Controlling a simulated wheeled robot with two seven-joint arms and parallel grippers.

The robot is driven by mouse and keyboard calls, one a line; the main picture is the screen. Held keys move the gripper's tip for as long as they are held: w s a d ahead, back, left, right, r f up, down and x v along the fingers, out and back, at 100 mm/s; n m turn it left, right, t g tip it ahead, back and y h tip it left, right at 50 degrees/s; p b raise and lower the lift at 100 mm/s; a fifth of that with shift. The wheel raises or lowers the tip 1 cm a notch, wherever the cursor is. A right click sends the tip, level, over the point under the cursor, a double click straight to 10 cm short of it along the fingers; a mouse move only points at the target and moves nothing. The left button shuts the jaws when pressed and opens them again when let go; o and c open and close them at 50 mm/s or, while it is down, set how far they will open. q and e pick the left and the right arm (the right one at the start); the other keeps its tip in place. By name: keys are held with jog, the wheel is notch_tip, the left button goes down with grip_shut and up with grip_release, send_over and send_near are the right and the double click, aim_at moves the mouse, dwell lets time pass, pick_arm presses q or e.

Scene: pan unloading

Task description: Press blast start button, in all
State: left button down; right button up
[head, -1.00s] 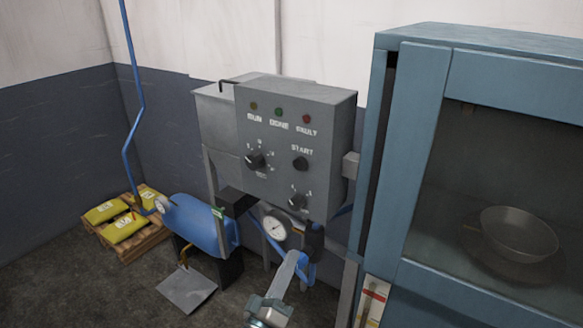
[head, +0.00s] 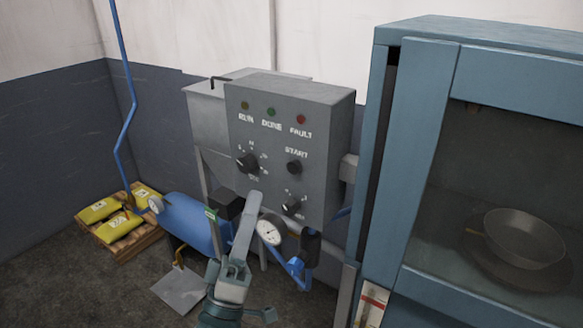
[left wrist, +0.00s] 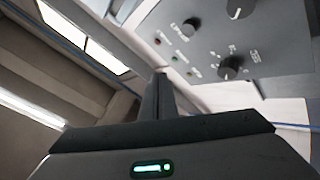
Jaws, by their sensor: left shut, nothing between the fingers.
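The grey control panel (head: 290,140) stands left of the blue cabinet, with RUN, DONE and FAULT lamps along its top. The round dark START button (head: 294,168) is at its middle right, under the START label. In the left wrist view the START button (left wrist: 192,24) shows at the top. My left gripper (head: 254,197) is shut and empty, its fingertips pointing up in front of the panel's lower edge, below and left of the button. The shut fingers (left wrist: 158,90) also show in the left wrist view. I cannot tell if they touch the panel. My right gripper is not in view.
The blue cabinet (head: 413,140) on the right holds a pan (head: 524,238) behind glass. Yellow bags (head: 122,224) lie on a pallet.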

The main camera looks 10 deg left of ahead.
aim_at(294, 167)
pick_arm(q)
jog(key=shift+w, duration=0.1)
